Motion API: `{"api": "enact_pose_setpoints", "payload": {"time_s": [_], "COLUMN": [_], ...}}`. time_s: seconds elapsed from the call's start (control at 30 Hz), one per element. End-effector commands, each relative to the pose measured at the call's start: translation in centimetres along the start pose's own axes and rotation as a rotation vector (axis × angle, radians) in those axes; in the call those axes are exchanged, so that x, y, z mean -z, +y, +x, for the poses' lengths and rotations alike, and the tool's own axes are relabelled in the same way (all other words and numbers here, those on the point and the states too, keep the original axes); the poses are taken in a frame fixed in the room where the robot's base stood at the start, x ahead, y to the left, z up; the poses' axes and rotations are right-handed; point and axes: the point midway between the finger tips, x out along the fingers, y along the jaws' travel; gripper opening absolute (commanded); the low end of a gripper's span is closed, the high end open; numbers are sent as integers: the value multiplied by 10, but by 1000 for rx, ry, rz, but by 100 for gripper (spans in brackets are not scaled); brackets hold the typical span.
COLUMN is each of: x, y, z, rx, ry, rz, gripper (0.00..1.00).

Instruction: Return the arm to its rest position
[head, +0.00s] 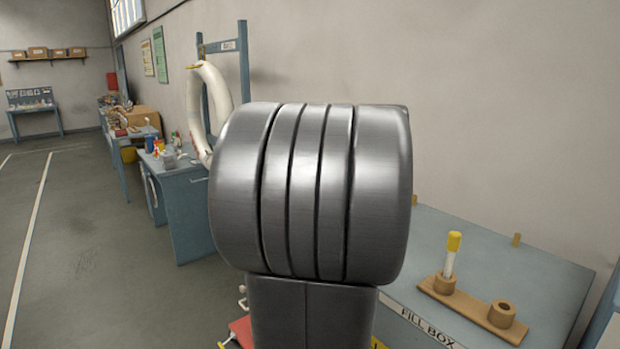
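A large grey ribbed link of my arm (310,195) fills the middle of the head view. My gripper does not show; no fingers are in view, and I cannot tell whether it is open or shut. The arm link hides part of the workbench area behind it.
A blue-grey bench marked FILL BOX (480,265) is at the lower right. On it a wooden holder (475,310) has a yellow-capped white cylinder (452,255) upright in one socket; its other socket looks empty. Blue cluttered benches (185,195) line the wall. Open floor (90,250) lies left.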

Motion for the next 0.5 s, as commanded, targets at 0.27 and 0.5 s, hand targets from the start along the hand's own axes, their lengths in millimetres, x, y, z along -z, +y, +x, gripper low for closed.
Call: {"api": "enact_pose_setpoints", "payload": {"time_s": [0.27, 0.5], "x": [0, 0], "y": [0, 0], "z": [28, 29], "rx": [-1, 0], "ry": [0, 0], "rz": [0, -9], "gripper": [53, 53]}}
